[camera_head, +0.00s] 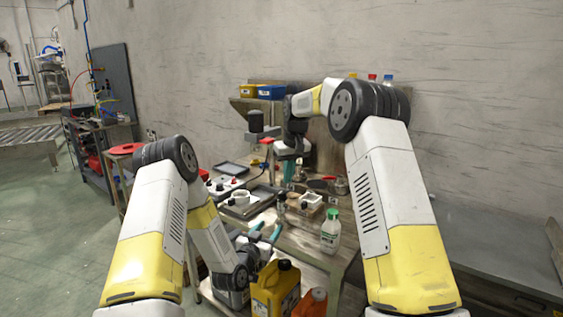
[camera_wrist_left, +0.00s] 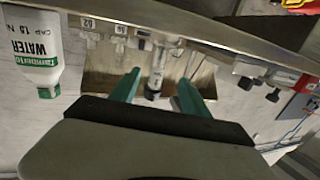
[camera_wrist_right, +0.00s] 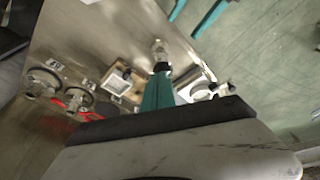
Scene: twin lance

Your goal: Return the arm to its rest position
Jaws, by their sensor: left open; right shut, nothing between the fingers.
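My left gripper (camera_head: 266,232) is low at the front edge of the workbench (camera_head: 318,247). In the left wrist view its teal fingers (camera_wrist_left: 157,88) are spread apart. A small clear vial with a dark band (camera_wrist_left: 156,68) shows between and beyond them; I cannot tell its distance, and no finger visibly touches it. My right gripper (camera_head: 289,168) hangs over the back of the bench, pointing down. In the right wrist view its teal fingers (camera_wrist_right: 158,92) are together with nothing between them. The vial (camera_wrist_right: 160,54) shows beyond their tips, apart from them.
A white bottle with a green cap (camera_head: 331,232) stands at the bench's right front. A yellow jug (camera_head: 275,290) and an orange container (camera_head: 311,303) are below in front. Trays (camera_head: 250,202), a white ring-shaped part (camera_head: 240,197) and small parts crowd the bench. Open floor (camera_head: 50,230) lies left.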

